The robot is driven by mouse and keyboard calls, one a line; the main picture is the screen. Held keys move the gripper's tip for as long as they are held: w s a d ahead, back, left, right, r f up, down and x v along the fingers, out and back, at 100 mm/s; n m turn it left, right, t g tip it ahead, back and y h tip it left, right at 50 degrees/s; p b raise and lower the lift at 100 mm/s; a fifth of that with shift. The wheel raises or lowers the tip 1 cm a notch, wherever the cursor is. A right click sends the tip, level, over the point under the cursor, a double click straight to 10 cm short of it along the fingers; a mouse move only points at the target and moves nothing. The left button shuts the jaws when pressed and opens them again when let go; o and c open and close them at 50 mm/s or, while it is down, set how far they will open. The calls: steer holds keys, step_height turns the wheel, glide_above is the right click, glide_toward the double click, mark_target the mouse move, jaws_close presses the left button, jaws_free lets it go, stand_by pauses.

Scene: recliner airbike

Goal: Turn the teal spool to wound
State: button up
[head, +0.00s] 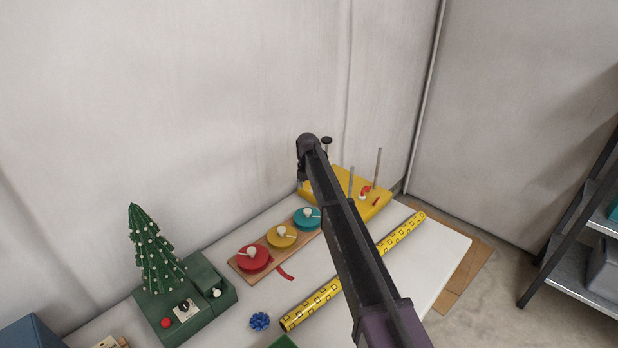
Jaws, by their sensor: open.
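The teal spool (307,218) is a round disc with a pale crank and knob on top. It sits at the far right end of a wooden board (262,281), close to the left side of my arm. The yellow spool (282,236) and red spool (254,258) are beside it on the same board. A red ribbon end (286,273) lies by the board's front edge. My arm rises from the lower right past the teal spool to a dark joint. My gripper cannot be made out.
A yellow box (371,207) with upright rods stands behind my arm. A yellow patterned roll (312,304) lies in front. A green box (200,308) with a small tree (157,255) is left. A blue bow (260,321) lies on the white table (441,248), whose right end is clear.

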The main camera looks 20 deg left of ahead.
steer(key=r+p, duration=0.2)
steer(key=r, duration=0.1)
steer(key=shift+d+r+p, duration=0.1)
steer(key=shift+d+p, duration=0.2)
steer(key=shift+d, duration=0.05)
stand_by(0.5)
steer(key=s+d+m, duration=0.4)
steer(key=d+m, duration=0.1)
steer(key=d, duration=0.5)
steer(key=s+d+m, duration=0.3)
steer(key=d+m, duration=0.3)
steer(key=d, duration=0.4)
steer(key=s+d+m, duration=0.4)
steer(key=d+m, duration=0.1)
steer(key=d, duration=0.6)
steer(key=s+d+m, duration=1.6)
steer(key=s+d, duration=0.4)
steer(key=shift+m, duration=0.4)
